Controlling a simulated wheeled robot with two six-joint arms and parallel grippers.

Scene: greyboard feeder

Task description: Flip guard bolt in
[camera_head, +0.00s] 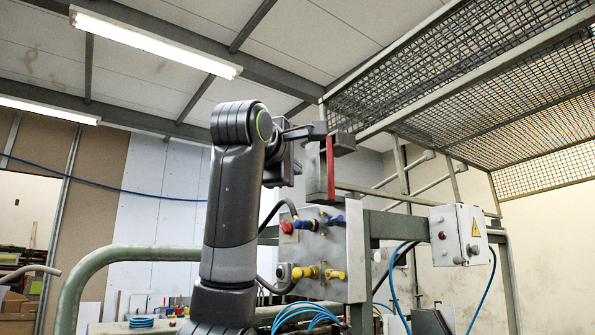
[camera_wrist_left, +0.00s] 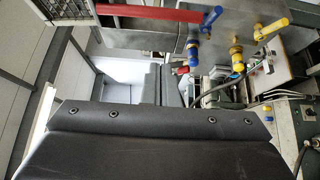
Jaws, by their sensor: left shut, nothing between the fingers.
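A red bar (camera_head: 330,168) stands upright on a grey housing (camera_head: 314,178) above the valve panel; I take it to be the guard bolt, but cannot be sure. It also shows in the wrist view as a long red bar (camera_wrist_left: 150,13) along the top edge. My left gripper (camera_head: 326,139) is at the upper end of the red bar in the head view, shut and empty. I cannot tell whether it touches the bar. My right gripper is in neither view.
Below the housing, a grey panel (camera_head: 330,247) carries blue-handled and yellow valves and a red button (camera_head: 287,228). A control box (camera_head: 459,234) with a warning sign stands to the right. Green tube rails (camera_head: 110,258) and a mesh cage (camera_head: 470,65) surround the space.

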